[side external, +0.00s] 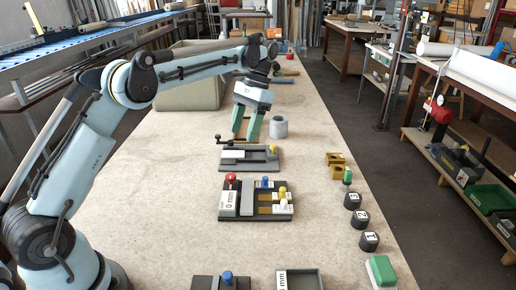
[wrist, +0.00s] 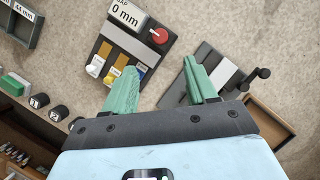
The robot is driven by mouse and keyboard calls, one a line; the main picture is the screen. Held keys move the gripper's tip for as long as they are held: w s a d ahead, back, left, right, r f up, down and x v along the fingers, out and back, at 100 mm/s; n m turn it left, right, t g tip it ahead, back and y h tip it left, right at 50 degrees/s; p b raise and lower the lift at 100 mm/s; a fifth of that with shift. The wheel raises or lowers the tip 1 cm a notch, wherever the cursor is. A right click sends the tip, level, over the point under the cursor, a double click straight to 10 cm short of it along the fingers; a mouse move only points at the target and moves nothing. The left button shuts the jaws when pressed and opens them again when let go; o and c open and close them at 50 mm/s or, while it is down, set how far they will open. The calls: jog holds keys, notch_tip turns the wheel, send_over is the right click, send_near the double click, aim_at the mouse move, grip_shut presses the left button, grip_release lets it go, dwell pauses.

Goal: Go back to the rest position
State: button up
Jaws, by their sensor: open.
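My gripper (side external: 246,124) has green fingers and hangs over the far half of the bench, above a grey fixture with a black lever (side external: 250,157). In the wrist view its two fingers (wrist: 160,85) are spread apart with nothing between them. The grey fixture (wrist: 208,68) shows partly behind the right finger. The gauge board (side external: 227,212) with a "0 mm" label and a red knob lies nearer the camera; it also shows in the wrist view (wrist: 133,47), beyond the fingertips.
A grey ring-shaped part (side external: 278,127) stands right of my gripper. A beige bin (side external: 190,92) stands behind my arm. The bench's left middle (side external: 170,185) is clear.

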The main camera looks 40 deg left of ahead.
jog(key=s+d+r+t, duration=0.4)
jog(key=s+r+t, duration=0.1)
jog(key=s+t, duration=0.15)
jog(key=s+d+f+t, duration=0.3)
jog(key=s+f+t, duration=0.2)
jog(key=s, duration=0.6)
jog(key=shift+d+f, duration=0.4)
jog(key=shift+f, duration=0.05)
dwell(0.3)
